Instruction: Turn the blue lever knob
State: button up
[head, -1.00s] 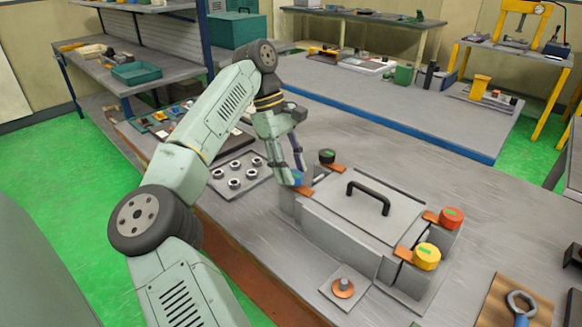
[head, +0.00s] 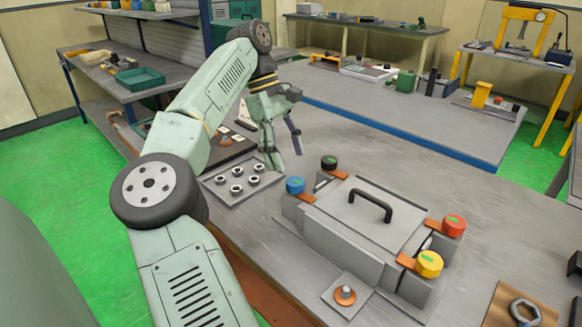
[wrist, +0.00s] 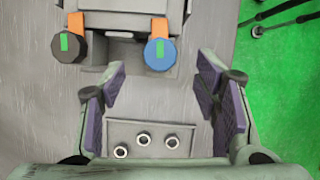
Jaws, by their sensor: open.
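The blue knob (head: 295,186) sits at the left corner of a grey box fixture (head: 345,238), on an orange lever. In the wrist view the blue knob (wrist: 159,50) has a green mark on its top and shows beyond the fingertips, right of the black knob (wrist: 71,46). My gripper (head: 285,153) is open and empty, above the bench, behind and to the left of the blue knob and apart from it. In the wrist view my gripper (wrist: 160,75) has its two purple-padded fingers spread wide.
The black knob (head: 329,162), red knob (head: 453,225) and yellow knob (head: 429,264) sit at the other corners of the fixture. A black handle (head: 371,204) stands on its lid. A plate with several metal nuts (head: 240,181) lies to the left. Bench space behind the fixture is clear.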

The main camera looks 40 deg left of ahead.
jog(key=shift+v, duration=1.15)
